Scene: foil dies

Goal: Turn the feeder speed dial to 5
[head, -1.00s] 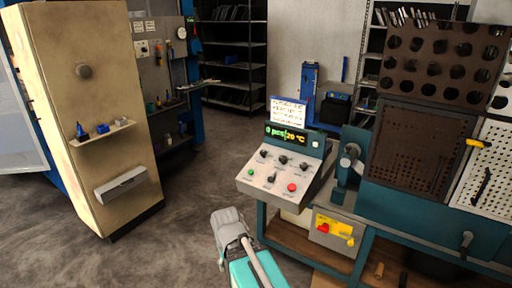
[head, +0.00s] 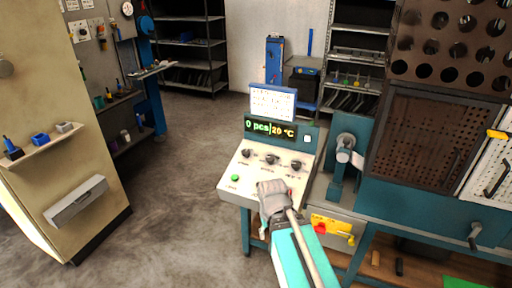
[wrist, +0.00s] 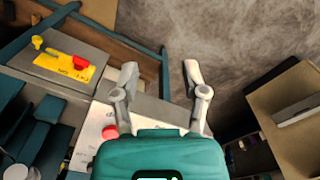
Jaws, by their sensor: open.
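The sloped control panel (head: 230,190) stands on the bench, with three black dials in a row: left (head: 246,153), middle (head: 271,159) and right (head: 296,165). Their labels and settings are too small to read, so I cannot tell which is feeder speed. The display (head: 270,130) reads 0 pcs and 20 °C. A green button (head: 235,178) is at lower left.
A grey box with a yellow plate and red knob (head: 320,228) is below the panel's right side. A grey-handled teal machine part (head: 345,150) stands right of the panel. A beige cabinet (head: 70,150) is at left. The floor between is clear.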

